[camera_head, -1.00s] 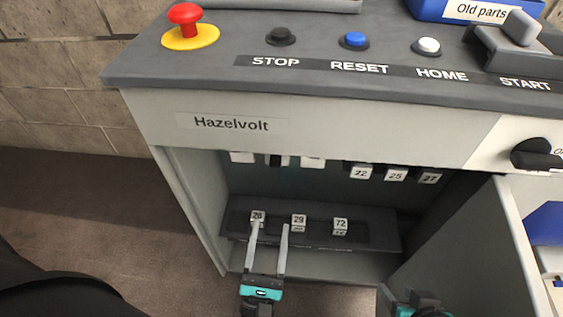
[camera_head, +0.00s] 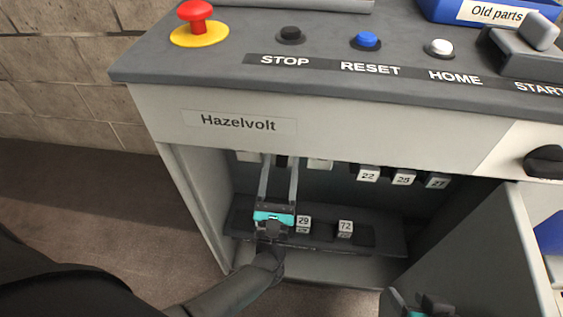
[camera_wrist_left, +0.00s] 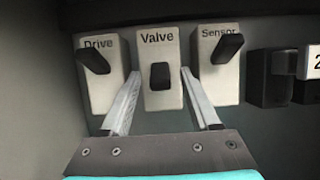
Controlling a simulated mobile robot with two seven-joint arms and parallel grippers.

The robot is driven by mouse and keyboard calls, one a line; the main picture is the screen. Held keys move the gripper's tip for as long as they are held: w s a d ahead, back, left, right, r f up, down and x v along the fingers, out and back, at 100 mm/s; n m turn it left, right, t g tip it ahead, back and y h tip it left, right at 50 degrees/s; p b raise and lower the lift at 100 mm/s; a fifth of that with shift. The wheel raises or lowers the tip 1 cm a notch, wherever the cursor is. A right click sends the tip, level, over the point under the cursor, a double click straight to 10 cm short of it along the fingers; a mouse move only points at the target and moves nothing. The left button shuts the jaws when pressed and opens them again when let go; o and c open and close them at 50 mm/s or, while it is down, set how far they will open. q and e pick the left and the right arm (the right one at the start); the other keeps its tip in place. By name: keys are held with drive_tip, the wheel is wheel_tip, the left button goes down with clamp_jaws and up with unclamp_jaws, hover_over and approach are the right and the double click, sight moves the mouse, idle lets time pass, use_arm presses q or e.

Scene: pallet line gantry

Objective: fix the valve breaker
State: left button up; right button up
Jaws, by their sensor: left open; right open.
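The valve breaker (camera_wrist_left: 158,50) is a pale block labelled "Valve" with a black lever (camera_wrist_left: 160,76), in the left wrist view between the Drive breaker (camera_wrist_left: 98,92) and the Sensor breaker (camera_wrist_left: 226,80). The lever of Valve sits lower than the Drive and Sensor levers. My left gripper (camera_wrist_left: 160,90) is open, its fingers on either side of the Valve block; I cannot tell if they touch it. In the head view my left gripper (camera_head: 279,162) reaches up into the cabinet and hides the Valve breaker. My right gripper (camera_head: 412,305) is partly cut off at the bottom edge.
Numbered blocks 22 (camera_head: 368,174), 25 (camera_head: 403,178) and 27 (camera_head: 438,182) hang right of the breakers. Blocks 29 (camera_head: 303,223) and 72 (camera_head: 345,228) sit on the lower shelf. The open cabinet door (camera_head: 490,260) stands at right. A red emergency button (camera_head: 196,14) is above.

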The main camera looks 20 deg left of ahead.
use_arm(q)
drive_tip(key=shift+w+a+r, duration=0.15)
drive_tip(key=shift+w+r, duration=0.1)
drive_tip(key=shift+w, duration=0.2)
clamp_jaws()
idle(0.3)
